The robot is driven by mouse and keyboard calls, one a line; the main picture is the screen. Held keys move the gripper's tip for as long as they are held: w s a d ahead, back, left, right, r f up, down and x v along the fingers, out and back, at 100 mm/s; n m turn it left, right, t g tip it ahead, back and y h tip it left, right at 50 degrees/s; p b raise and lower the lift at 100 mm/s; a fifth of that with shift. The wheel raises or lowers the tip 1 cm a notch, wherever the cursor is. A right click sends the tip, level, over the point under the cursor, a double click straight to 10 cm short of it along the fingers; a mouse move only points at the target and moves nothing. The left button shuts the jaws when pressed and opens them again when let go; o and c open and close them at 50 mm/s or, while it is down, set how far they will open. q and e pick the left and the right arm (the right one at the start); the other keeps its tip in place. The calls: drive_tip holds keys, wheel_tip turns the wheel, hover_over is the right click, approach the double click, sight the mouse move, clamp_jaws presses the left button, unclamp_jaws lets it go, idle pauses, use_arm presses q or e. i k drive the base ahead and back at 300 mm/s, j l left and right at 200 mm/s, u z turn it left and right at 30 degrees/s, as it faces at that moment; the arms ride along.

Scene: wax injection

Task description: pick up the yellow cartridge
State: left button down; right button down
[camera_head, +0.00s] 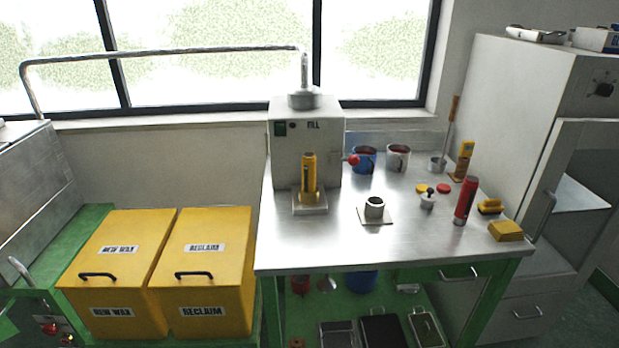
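A yellow cartridge (309,176) stands upright in front of the grey wax injection machine (284,132), on a small metal platform (310,207) at the machine's foot. The cartridge has a dark top end and a wider yellowish base. The machine stands at the back left of the steel-topped table (345,240). Neither of my grippers is in view, and nothing holds the cartridge.
A red cylinder (465,201) stands upright on the right of the table, near a yellow block (506,231). A metal cup (374,207) sits right of the platform. Two yellow bins (115,260) (208,259) stand left of the table. The table's front strip is clear.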

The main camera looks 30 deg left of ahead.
sight(308, 160)
drive_tip(key=i+l, duration=0.45)
drive_tip(key=i+u, duration=0.1)
drive_tip(key=u, duration=0.3)
drive_tip(key=i+l+u, duration=0.1)
drive_tip(key=u, duration=0.3)
drive_tip(key=l+u, duration=0.1)
drive_tip(key=u, duration=0.25)
drive_tip(key=i, duration=0.05)
